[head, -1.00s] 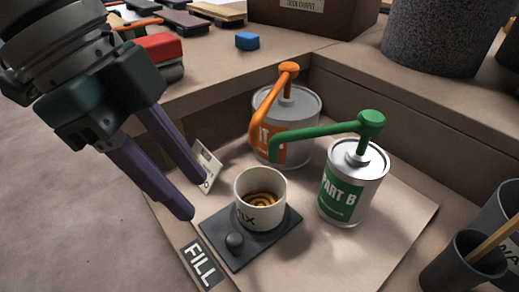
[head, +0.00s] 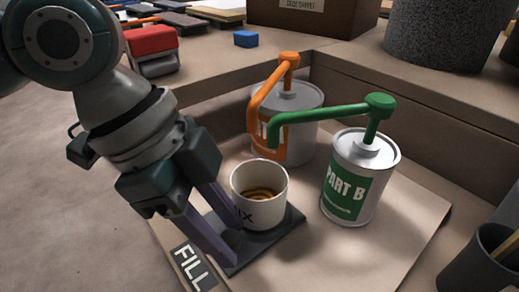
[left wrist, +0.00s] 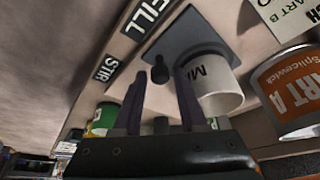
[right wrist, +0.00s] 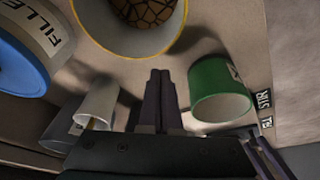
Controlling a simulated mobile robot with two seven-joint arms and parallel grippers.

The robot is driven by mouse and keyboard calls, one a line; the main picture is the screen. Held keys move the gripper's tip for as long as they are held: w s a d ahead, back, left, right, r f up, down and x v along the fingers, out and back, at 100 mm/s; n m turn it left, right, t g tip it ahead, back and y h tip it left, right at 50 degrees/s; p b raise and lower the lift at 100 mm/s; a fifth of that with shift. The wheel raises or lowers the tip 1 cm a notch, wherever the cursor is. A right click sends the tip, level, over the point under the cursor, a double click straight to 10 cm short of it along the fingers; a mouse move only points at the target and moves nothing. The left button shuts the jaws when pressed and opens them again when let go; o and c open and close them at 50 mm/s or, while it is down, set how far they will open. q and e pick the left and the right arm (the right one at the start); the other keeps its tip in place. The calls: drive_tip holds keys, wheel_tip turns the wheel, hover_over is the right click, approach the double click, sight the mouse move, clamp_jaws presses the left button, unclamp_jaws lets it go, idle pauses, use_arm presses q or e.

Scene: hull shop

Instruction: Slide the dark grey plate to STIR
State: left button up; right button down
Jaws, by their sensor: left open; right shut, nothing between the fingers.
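The dark grey plate (head: 278,232) lies on the bench beside the FILL label (head: 193,267). A white MIX cup (head: 262,207) with brown swirled contents stands on it. My left gripper (head: 237,243) is open, low over the plate's near left part, its fingers hiding the knob in the head view. In the left wrist view the plate (left wrist: 185,32) has its dark knob (left wrist: 160,74) showing between the open fingertips, apart from both. The STIR label (left wrist: 106,67) is beyond the FILL label along the same edge. My right gripper (right wrist: 160,75) is shut and empty, away from the plate.
An orange-pump can (head: 290,148) and a green-pump PART B can (head: 345,200) stand behind and right of the cup. The right wrist view shows a green cup (right wrist: 208,80), a FILLER tub (right wrist: 30,30) and a white cup (right wrist: 97,102) around the right gripper.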

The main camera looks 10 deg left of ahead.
use_arm(q)
clamp_jaws()
idle(1.3)
